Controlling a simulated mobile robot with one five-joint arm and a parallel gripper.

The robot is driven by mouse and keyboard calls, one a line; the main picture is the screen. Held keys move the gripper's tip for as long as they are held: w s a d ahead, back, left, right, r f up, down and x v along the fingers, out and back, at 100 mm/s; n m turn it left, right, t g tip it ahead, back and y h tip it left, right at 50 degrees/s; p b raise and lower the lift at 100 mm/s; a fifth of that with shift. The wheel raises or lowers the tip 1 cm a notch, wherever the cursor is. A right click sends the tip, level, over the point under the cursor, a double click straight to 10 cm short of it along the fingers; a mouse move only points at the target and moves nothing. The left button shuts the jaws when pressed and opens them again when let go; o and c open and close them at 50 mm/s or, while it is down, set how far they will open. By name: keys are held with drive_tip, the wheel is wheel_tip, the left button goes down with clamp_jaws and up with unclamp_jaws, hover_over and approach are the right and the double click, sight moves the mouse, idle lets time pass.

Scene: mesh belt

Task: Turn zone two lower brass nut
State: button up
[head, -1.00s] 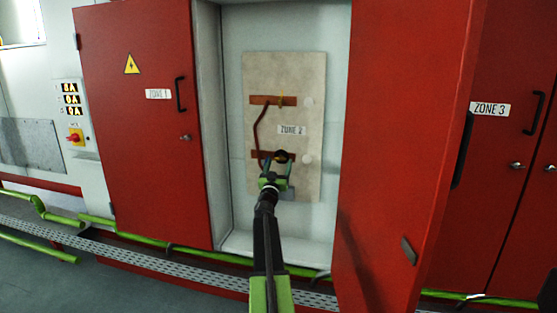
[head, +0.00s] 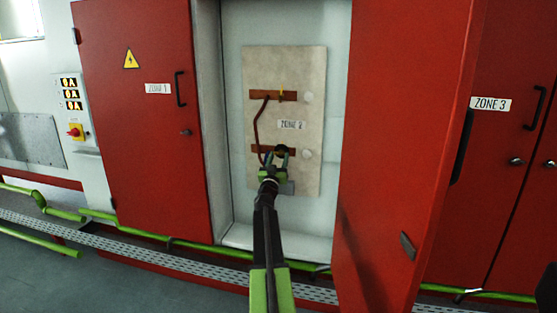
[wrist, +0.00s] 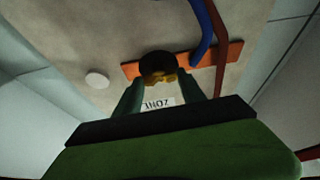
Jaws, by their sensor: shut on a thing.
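The lower brass nut (wrist: 158,77) shows in the wrist view as a gold piece under a dark round cap (wrist: 156,62), at the orange-brown lower bar (wrist: 232,52). My gripper (wrist: 160,92) has one finger on each side of the nut and is shut on it. In the head view my gripper (head: 277,157) is at the lower bar (head: 258,149) of the zone two panel (head: 309,75). The nut is mostly hidden there by the fingers and dark cap. The upper bar (head: 262,96) carries a yellow piece (head: 281,95) above.
A brown cable (head: 257,122) runs between the bars, left of my gripper. The wrist view also shows a blue cable (wrist: 201,35). The open red door (head: 400,130) stands close on the right. The closed zone one door (head: 135,120) is on the left.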

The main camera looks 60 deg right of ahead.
drive_tip(key=shift+d+r, duration=0.15)
drive_tip(key=shift+d, duration=0.2)
drive_tip(key=m+g+p, duration=0.1)
drive_tip(key=m+g, duration=0.1)
drive_tip(key=m, duration=0.2)
drive_tip(key=m+g+p, duration=0.1)
drive_tip(key=m+g, duration=0.1)
drive_tip(key=m, duration=0.2)
drive_tip(key=m+g+p, duration=0.1)
drive_tip(key=m+g, duration=0.1)
drive_tip(key=m, duration=0.3)
drive_tip(key=shift+w+r+g, duration=0.2)
drive_tip(key=shift+r+g, duration=0.1)
drive_tip(key=shift+g, duration=0.1)
drive_tip(key=m+g+p, duration=0.1)
drive_tip(key=m+p, duration=0.1)
drive_tip(key=m, duration=0.1)
drive_tip(key=m+y+p, duration=0.1)
drive_tip(key=m+p, duration=0.1)
drive_tip(key=m, duration=0.1)
drive_tip(key=shift+r+g+y, duration=0.15)
drive_tip(key=shift+g+y, duration=0.15)
drive_tip(key=shift+g, duration=0.1)
drive_tip(key=shift+m+y+p, duration=0.7)
drive_tip(key=shift+m+p, duration=0.55)
drive_tip(key=shift+m, duration=0.65)
drive_tip(key=shift+a, duration=0.1)
